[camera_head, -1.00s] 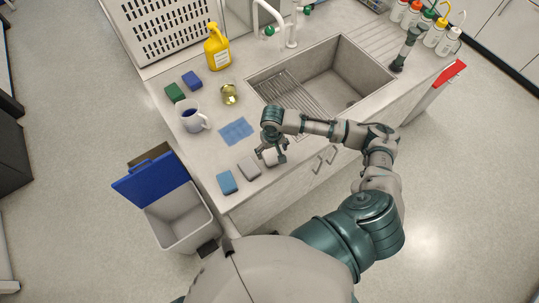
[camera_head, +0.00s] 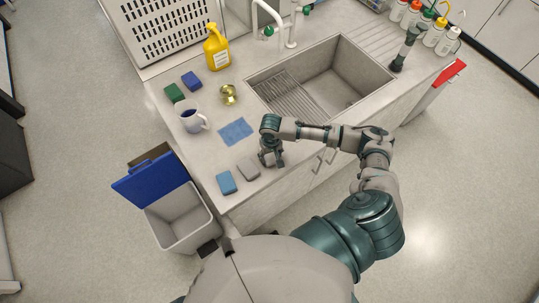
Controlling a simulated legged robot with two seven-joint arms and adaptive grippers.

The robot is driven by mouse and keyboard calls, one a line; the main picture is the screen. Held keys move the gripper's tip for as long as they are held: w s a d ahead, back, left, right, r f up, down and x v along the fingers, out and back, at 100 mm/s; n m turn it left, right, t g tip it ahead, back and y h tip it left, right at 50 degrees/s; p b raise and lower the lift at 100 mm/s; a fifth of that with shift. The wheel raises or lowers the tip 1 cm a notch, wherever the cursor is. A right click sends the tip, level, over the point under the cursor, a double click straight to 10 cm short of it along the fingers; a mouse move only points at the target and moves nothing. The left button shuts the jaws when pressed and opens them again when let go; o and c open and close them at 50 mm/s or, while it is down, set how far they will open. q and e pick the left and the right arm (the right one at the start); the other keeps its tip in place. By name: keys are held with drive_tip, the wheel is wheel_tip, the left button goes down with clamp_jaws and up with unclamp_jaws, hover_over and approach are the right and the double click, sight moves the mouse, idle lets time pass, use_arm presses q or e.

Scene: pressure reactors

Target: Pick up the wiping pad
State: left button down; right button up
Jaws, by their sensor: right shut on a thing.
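My right gripper (camera_head: 271,162) is at the front edge of the counter, pointing down. It is shut on a small pale pad, which is mostly hidden by the fingers. I cannot tell whether the pad is clear of the counter. A grey pad (camera_head: 248,169) lies just left of the gripper, and a blue pad (camera_head: 226,183) lies further left near the corner. A flat blue cloth (camera_head: 236,131) lies behind them. My left gripper is not in view.
A white mug (camera_head: 194,119), a gold-coloured item (camera_head: 228,95), green (camera_head: 174,93) and blue (camera_head: 191,81) sponges and a yellow bottle (camera_head: 216,48) stand behind. The sink (camera_head: 340,82) is to the right. An open bin (camera_head: 180,219) stands below left.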

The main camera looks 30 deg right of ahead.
sight(270, 158)
drive_tip(key=shift+d+f, duration=0.1)
drive_tip(key=shift+d, duration=0.1)
drive_tip(key=shift+r, duration=0.4)
drive_tip(key=r, duration=0.2)
drive_tip(key=shift+s+a+r, duration=0.2)
drive_tip(key=shift+a+r, duration=0.15)
drive_tip(key=shift+r, duration=0.05)
drive_tip(key=s+a, duration=0.3)
drive_tip(key=s, duration=0.1)
drive_tip(key=s+a+r, duration=0.1)
drive_tip(key=s+a, duration=0.2)
drive_tip(key=s, duration=0.1)
drive_tip(key=s+a, duration=0.3)
drive_tip(key=s, duration=0.1)
drive_tip(key=shift+s+r+b, duration=0.25)
drive_tip(key=shift+s+b, duration=0.05)
drive_tip(key=shift+c, duration=0.3)
